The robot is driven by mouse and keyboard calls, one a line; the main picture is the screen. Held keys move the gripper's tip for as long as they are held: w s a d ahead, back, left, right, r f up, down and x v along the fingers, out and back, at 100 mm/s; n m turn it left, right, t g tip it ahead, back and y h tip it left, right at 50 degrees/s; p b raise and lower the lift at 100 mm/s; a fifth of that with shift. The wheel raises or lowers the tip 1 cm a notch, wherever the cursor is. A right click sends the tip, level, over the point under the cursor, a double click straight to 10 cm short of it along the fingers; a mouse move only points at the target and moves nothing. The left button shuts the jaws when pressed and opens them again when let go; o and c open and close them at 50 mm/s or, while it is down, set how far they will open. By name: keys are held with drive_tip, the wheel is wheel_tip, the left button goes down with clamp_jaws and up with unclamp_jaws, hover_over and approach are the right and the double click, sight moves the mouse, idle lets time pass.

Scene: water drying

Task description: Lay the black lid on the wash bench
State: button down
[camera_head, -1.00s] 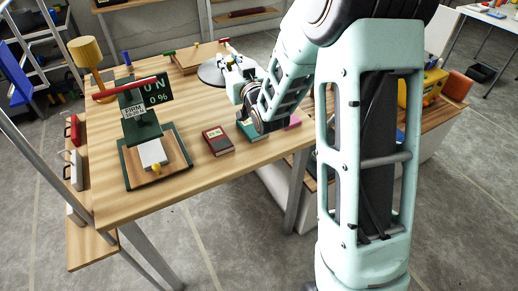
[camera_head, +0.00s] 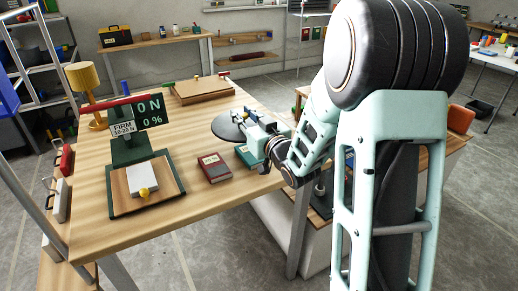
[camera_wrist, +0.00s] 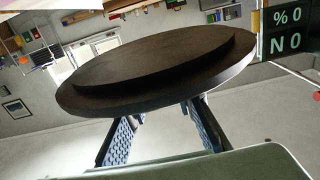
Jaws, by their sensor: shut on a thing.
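The black lid (camera_head: 228,125) is a dark round disc, held out over the wooden table in the head view. It fills the upper middle of the wrist view (camera_wrist: 150,75), with a stepped, raised round face. My gripper (camera_head: 248,130) is shut on the lid's near edge. Its two textured finger pads show below the lid in the wrist view (camera_wrist: 162,120), and the lid hides their tips. The lid appears to be off the tabletop, but the exact gap cannot be told. Which surface is the wash bench cannot be told for certain.
A back bench (camera_head: 150,42) stands behind. The table's front left is clear.

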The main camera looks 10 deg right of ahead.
drive_tip(key=d+f, duration=0.1)
drive_tip(key=s+d+f, duration=0.1)
drive_tip(key=f, duration=0.1)
drive_tip(key=s+d+f+b, duration=0.1)
drive_tip(key=f, duration=0.1)
drive_tip(key=shift+s+d, duration=0.2)
drive_tip(key=shift+d, duration=0.05)
drive_tip(key=shift+s+d+f+b, duration=0.15)
drive_tip(key=shift+f+b, duration=0.15)
drive_tip(key=shift+f, duration=0.7)
drive_tip(key=shift+s+d+f+b, duration=0.15)
drive_tip(key=shift+f+b, duration=0.1)
drive_tip(key=shift+f, duration=0.7)
drive_tip(key=shift+f, duration=0.2)
drive_tip(key=c, duration=1.7)
unclamp_jaws()
drive_tip(key=shift+o, duration=0.2)
drive_tip(key=shift+r, duration=0.2)
drive_tip(key=v, duration=0.3)
drive_tip(key=p+v, duration=0.1)
drive_tip(key=v, duration=0.5)
drive_tip(key=shift+s+r+p, duration=0.1)
drive_tip(key=shift+r+p, duration=0.2)
drive_tip(key=shift+d+p, duration=0.1)
drive_tip(key=shift+p, duration=1)
